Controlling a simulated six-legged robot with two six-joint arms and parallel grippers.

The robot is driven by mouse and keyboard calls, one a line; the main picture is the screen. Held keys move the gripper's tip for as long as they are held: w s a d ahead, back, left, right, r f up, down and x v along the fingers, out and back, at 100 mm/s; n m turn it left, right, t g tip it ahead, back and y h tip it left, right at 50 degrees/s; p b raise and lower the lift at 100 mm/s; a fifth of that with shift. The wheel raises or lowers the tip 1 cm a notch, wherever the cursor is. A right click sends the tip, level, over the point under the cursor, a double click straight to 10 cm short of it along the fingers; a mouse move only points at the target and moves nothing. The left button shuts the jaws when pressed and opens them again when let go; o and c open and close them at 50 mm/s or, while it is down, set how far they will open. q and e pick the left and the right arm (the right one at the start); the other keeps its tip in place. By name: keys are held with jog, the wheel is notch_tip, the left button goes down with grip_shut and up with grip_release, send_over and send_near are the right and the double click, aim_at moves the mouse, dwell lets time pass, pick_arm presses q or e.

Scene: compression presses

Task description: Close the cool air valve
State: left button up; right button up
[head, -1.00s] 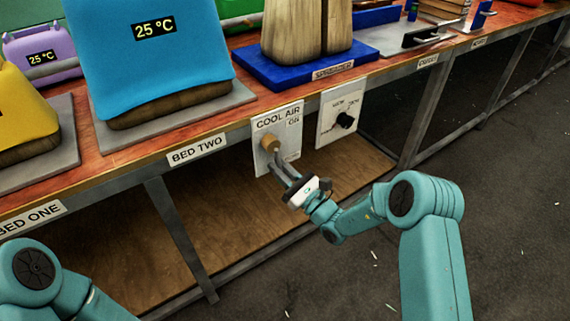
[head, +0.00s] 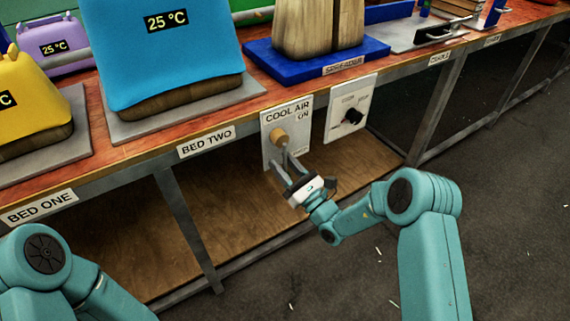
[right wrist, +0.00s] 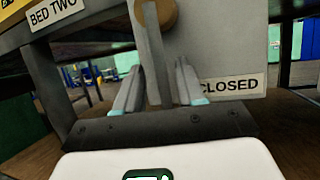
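The cool air valve panel (head: 302,143) is a white plate under the bench edge, marked "COOL AIR" and "ON". It carries a round tan knob (head: 279,136), and the wrist view shows a dark grey bar (right wrist: 151,55) running down from the knob. A "CLOSED" label (right wrist: 228,86) is at the panel's lower right. My right gripper (head: 287,160) is just below the knob. In the wrist view its fingers (right wrist: 158,82) stand apart on either side of the bar, with a gap on the right. Contact on the left is unclear. My left gripper is out of view.
A second white panel (head: 350,108) with a black knob is to the right. The bench (head: 130,165) above holds a blue bag (head: 165,60) and a blue tray (head: 262,65). A wooden lower shelf and metal legs are below.

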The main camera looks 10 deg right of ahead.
jog(key=shift+d, duration=0.1)
jog(key=shift+s+d+f, duration=0.1)
jog(key=shift+s+d, duration=0.05)
jog(key=shift+s, duration=0.05)
jog(key=p+v, duration=0.2)
jog(key=v, duration=1.3)
jog(key=shift+s, duration=0.35)
jog(key=shift+d+f, duration=0.1)
jog(key=shift+d, duration=0.05)
